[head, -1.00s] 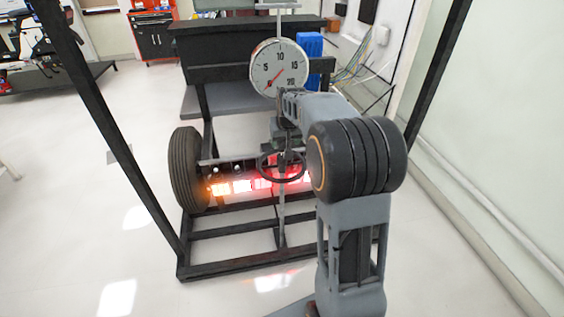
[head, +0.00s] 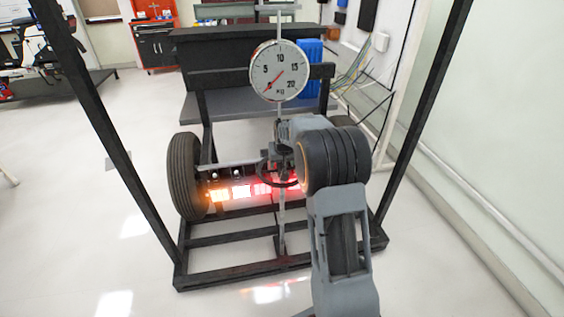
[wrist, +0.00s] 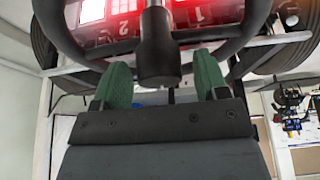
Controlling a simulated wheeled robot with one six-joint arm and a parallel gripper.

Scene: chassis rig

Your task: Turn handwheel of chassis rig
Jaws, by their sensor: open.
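The handwheel (head: 261,173) is a dark ring on the upright post of the chassis rig, low in front of the lit lamps. In the wrist view its dark rim (wrist: 66,40) curves across the top, and a dark cylindrical hub (wrist: 158,52) points toward my gripper. My gripper (wrist: 162,78) has two green fingers, spread apart on either side of the hub's near end. Nothing is clamped between them; I cannot tell whether they touch the rim. In the head view my gripper (head: 282,152) is at the wheel, and my arm hides the wheel's right side.
A round dial gauge (head: 280,70) stands above the wheel, its red needle pointing lower left. A tyre (head: 186,176) is at the rig's left. The black frame (head: 232,273) runs along the floor and up both sides. Clear floor lies to the left.

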